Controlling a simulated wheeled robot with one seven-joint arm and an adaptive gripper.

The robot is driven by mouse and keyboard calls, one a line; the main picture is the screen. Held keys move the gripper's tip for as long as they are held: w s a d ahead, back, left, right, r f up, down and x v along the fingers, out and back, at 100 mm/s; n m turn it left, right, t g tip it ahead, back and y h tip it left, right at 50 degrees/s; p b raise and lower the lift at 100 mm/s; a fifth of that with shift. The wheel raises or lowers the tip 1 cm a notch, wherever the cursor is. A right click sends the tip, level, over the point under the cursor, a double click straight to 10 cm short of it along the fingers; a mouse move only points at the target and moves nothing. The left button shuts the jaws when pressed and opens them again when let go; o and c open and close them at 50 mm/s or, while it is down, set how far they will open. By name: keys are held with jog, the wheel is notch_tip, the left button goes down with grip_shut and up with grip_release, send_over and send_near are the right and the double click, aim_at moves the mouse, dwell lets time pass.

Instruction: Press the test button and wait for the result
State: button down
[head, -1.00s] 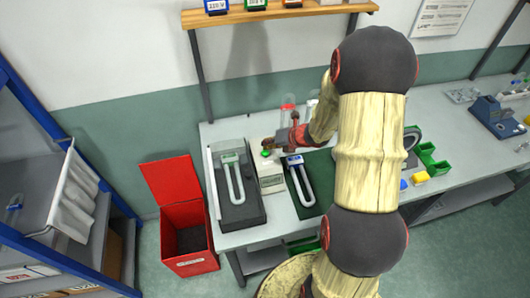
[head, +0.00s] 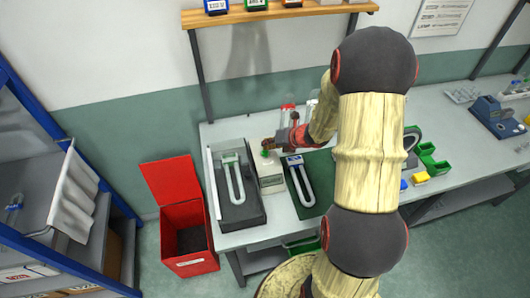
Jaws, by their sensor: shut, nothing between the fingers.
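The tester is a small white box (head: 270,182) on the workbench with a green button (head: 265,153) on top. My gripper (head: 267,147) is shut and empty, its tip at the green button and partly covering it. I cannot tell whether the tip touches or presses the button. The result display is too small to read.
A red open-lidded bin (head: 187,262) stands on the floor left of the workbench (head: 235,238). My arm hides the bench middle. Green trays (head: 436,166) and a blue-framed rack (head: 62,135) flank the area.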

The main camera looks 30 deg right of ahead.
aim_at(267, 151)
jog(key=shift+f, duration=0.4)
jog(key=shift+f+b, duration=0.5)
jog(key=shift+b, duration=0.1)
dwell(0.6)
jog(key=shift+r+p, duration=0.95)
jog(key=shift+r, duration=0.05)
notch_tip(267, 151, up, 6)
jog(key=p, duration=0.5)
dwell(0.8)
